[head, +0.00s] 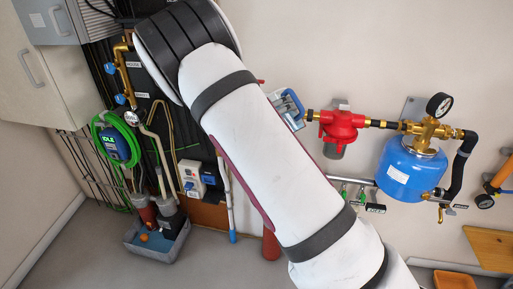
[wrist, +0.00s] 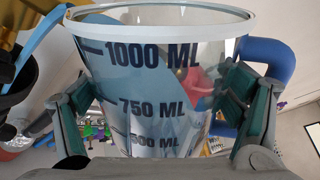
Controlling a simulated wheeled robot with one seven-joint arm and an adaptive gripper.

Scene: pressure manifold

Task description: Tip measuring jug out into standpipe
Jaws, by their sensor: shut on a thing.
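The measuring jug (wrist: 160,78) is clear, with a white rim, dark volume marks and a blue handle. It fills the middle of the wrist view, its rim at the top. My gripper (wrist: 160,98) is shut on it, with green-padded fingers on either side. In the head view my arm hides the gripper and most of the jug; the blue handle (head: 292,102) shows at the arm's right edge. I cannot tell how much liquid is inside. Two upright pipes, one dark red (head: 146,212) and one grey (head: 169,216), stand at lower left; I cannot tell which is the standpipe.
The pipes stand in a grey tray (head: 157,252) on the floor, with an orange ball (head: 144,237). A green hose unit (head: 115,143) hangs at left.

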